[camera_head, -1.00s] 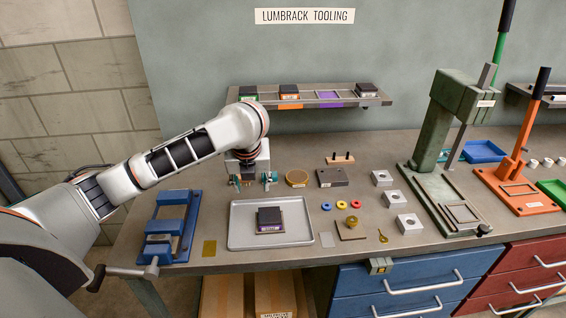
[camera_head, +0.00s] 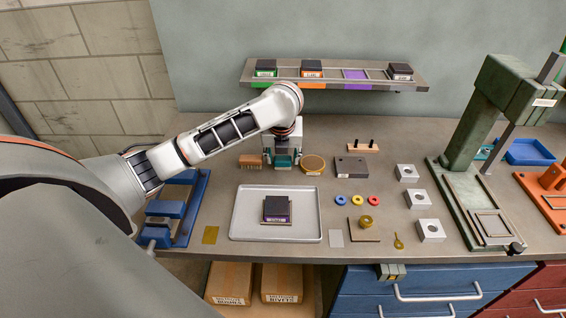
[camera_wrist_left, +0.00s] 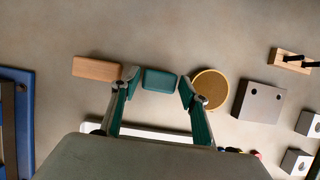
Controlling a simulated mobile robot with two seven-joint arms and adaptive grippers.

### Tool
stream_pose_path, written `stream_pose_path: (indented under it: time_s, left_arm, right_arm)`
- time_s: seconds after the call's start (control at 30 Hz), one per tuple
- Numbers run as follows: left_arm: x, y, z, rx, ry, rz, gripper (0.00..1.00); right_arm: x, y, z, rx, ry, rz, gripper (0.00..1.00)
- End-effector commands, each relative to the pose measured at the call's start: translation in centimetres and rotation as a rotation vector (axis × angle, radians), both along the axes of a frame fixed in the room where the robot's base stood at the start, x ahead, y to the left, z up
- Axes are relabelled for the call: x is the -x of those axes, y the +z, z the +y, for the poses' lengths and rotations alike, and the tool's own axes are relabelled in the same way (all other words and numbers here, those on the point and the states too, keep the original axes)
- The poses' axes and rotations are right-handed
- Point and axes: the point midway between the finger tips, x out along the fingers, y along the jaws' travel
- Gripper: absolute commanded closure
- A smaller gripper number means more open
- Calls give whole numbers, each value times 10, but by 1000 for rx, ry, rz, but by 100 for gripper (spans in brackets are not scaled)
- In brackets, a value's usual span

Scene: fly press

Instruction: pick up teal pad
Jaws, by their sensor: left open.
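The teal pad (camera_wrist_left: 160,81) is a small rounded block lying on the bench in the left wrist view. My left gripper (camera_wrist_left: 159,88) is open, with one fingertip on each side of the pad. A narrow gap shows between the pad and each finger. In the head view my left gripper (camera_head: 283,161) points down behind the grey tray, and the pad is hard to make out between its teal fingers. My right gripper is not in view.
A wooden block (camera_wrist_left: 97,68) lies close left of the pad, and a round tan disc (camera_wrist_left: 210,88) close right. A dark drilled block (camera_head: 352,167) lies further right. The tray (camera_head: 308,207) holds a dark stacked piece (camera_head: 276,210). A shelf (camera_head: 432,84) hangs behind.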

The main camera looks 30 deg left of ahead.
Motion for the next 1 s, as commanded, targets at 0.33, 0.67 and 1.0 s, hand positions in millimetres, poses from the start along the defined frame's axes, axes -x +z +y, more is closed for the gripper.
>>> stream_pose_path:
  time_s: [0.33, 0.67, 1.0]
  left_arm:
    - [-4, -13, 3, -2, -1, 0, 56]
    - [-4, -13, 3, -1, -1, -1, 86]
    - [-5, -3, 3, -1, 1, -4, 86]
  right_arm:
    - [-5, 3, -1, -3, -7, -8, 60]
    - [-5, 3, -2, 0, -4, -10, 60]
    - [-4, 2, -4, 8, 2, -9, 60]
